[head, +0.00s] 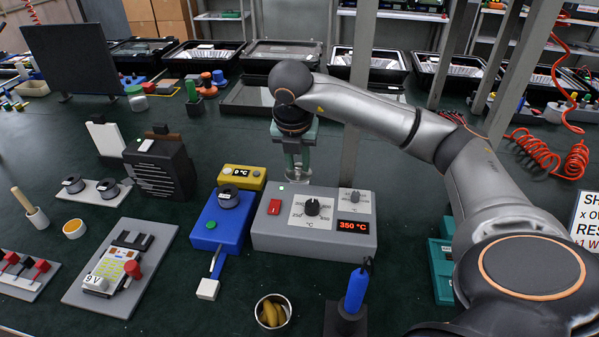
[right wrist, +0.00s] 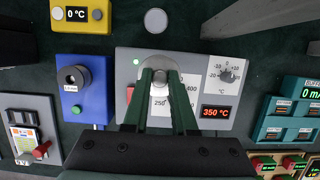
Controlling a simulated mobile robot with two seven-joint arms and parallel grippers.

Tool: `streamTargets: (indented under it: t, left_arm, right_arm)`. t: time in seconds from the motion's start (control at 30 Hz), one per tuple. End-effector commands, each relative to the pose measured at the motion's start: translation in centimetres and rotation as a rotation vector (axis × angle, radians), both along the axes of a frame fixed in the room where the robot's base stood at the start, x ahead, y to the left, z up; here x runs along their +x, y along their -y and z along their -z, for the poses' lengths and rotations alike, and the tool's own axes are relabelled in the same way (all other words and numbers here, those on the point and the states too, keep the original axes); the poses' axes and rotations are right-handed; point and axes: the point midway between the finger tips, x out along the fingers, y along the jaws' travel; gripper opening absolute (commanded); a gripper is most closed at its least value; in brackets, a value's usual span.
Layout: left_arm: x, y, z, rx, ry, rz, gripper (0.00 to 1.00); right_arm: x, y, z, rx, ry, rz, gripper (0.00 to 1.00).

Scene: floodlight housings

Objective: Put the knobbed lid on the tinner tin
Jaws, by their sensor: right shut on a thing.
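My right gripper (head: 297,165) hangs fingers-down over the back of the grey soldering station. In the right wrist view its green fingers (right wrist: 162,88) are shut on a pale metal round piece (right wrist: 158,64), which looks like the knobbed lid. The fingers partly cover it. A small pale disc (right wrist: 155,20), probably the tinner tin, sits on the dark green mat behind the station, beyond the lid and apart from it. In the head view I cannot clearly tell the tin from the lid. My left gripper is not in view.
The grey station (head: 262,236) with dial and red 350 °C display is below the gripper. The blue holder (head: 208,225) and yellow box (head: 257,184) stand to its left. A grey post (head: 352,150) rises close to the right of the gripper. Open mat lies behind left.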

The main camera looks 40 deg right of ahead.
Motion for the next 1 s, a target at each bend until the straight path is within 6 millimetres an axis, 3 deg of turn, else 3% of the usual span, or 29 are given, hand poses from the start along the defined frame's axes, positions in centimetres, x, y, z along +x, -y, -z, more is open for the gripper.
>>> streamTargets:
  t: [0.2,0.4,0.77,1.0]
  left_arm:
    - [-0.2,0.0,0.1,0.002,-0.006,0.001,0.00]
    - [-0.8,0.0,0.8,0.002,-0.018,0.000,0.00]
    - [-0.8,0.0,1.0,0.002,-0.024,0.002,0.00]
    - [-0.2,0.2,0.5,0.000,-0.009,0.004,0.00]
  right_arm:
    - [3.5,3.4,2.2,0.002,-0.001,0.003,0.00]
    - [5.7,5.5,6.0,0.001,-0.001,-0.001,0.00]
    - [7.1,6.9,8.4,0.000,-0.002,-0.004,0.00]
    - [7.0,6.8,11.2,0.001,-0.001,-0.004,0.00]
